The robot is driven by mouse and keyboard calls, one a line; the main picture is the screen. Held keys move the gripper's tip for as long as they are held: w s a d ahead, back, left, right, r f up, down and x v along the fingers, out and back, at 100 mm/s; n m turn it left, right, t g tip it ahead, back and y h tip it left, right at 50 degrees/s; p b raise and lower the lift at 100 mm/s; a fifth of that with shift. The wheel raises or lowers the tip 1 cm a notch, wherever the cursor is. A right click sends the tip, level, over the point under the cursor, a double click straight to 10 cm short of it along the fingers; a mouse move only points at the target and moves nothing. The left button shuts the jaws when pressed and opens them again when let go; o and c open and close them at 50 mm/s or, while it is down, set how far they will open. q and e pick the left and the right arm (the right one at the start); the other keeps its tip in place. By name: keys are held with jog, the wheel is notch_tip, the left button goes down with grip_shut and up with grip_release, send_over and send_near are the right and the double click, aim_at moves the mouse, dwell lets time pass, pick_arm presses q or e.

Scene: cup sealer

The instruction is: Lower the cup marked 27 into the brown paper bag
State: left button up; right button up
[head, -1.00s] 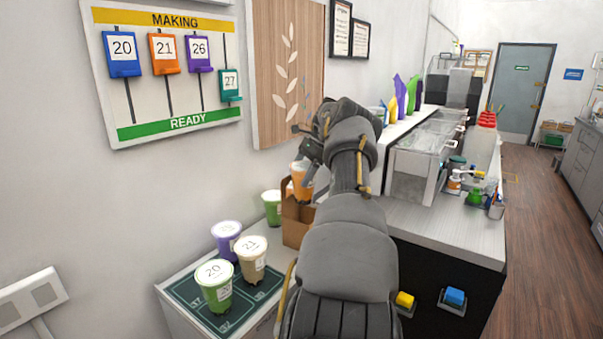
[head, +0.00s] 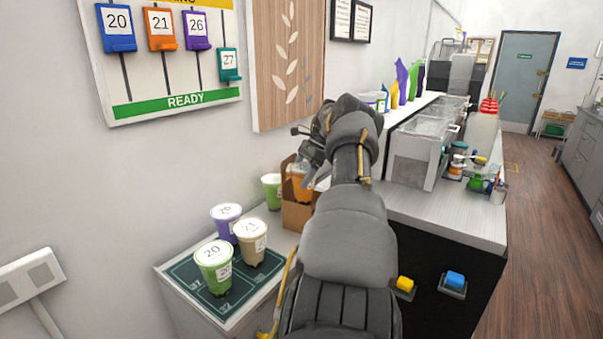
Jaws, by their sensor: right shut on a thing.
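My right gripper (head: 309,167) is shut on an orange cup (head: 299,187) above the side counter. The cup's number cannot be read from here. The brown paper bag (head: 297,217) stands open on the counter, and the cup's lower part is hidden behind its front wall, so it appears inside the opening. My right arm covers the bag's right side. Whether the cup touches the bag's bottom is hidden. My left gripper is not in view.
A green cup (head: 271,192) stands left of the bag. A purple cup (head: 227,220), a beige cup marked 21 (head: 250,245) and a green cup marked 20 (head: 214,268) stand on or beside the dark mat (head: 188,271). The wall bounds the left side.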

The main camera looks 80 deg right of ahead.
jog(key=shift+d+f, duration=0.3)
jog(key=shift+f, duration=0.2)
jog(key=shift+d+f, duration=0.1)
jog(key=shift+f, duration=0.25)
jog(key=shift+s+a+f+b, duration=0.2)
jog(key=shift+s+a+b, duration=0.05)
jog(key=shift+a+b, duration=0.15)
jog(key=shift+f, duration=0.25)
jog(key=shift+w+d+f, duration=0.2)
jog(key=shift+d+f, duration=0.2)
jog(key=shift+f, duration=0.35)
jog(key=shift+d+f+b, duration=0.15)
jog(key=shift+f+b, duration=0.15)
jog(key=shift+a+r, duration=0.3)
jog(key=shift+a, duration=0.05)
jog(key=shift+d+f, duration=0.2)
jog(key=shift+d, duration=0.05)
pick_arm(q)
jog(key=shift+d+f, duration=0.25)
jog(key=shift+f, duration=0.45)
